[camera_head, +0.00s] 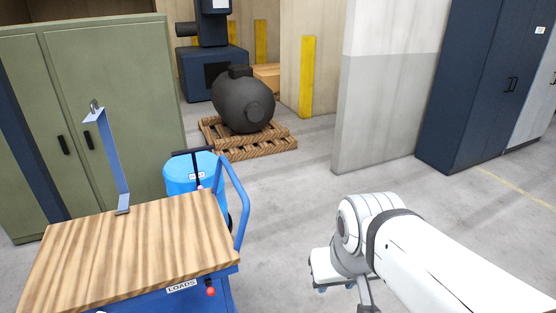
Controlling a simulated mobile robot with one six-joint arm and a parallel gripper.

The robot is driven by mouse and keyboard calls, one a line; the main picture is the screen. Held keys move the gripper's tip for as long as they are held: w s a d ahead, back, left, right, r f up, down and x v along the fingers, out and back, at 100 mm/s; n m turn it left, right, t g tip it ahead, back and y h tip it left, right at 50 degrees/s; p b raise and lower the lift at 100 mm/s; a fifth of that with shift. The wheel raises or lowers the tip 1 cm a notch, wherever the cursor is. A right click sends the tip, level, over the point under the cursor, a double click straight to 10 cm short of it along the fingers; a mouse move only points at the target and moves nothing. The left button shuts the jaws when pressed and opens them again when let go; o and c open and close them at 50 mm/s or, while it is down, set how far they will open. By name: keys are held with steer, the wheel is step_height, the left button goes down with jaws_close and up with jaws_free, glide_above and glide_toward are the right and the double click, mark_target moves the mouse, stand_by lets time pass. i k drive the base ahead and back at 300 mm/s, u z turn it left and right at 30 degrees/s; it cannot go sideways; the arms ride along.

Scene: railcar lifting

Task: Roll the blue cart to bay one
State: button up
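A blue cart with a wooden top (140,250) stands at the lower left. Its front carries a "LOADS" label and a red knob (211,292). A curved blue handle (243,200) rises at its right end. The cart's lower part and wheels are out of frame. My gripper (345,290) hangs at the lower right, apart from the cart and to the right of the handle. Its fingers are mostly hidden by my wrist and cut off by the frame edge, so its opening does not show. No sign for bay one is legible.
A light blue drum (188,178) with a dark T-shaped bar stands behind the cart. A dark tank (243,103) sits on a wooden pallet (268,145). A green cabinet (110,90) is left, a dark blue cabinet (470,90) right. Grey floor (300,190) is clear between.

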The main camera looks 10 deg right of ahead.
mark_target(158, 256)
steer(key=u, duration=0.05)
steer(key=i, duration=1.45)
steer(key=z, duration=0.05)
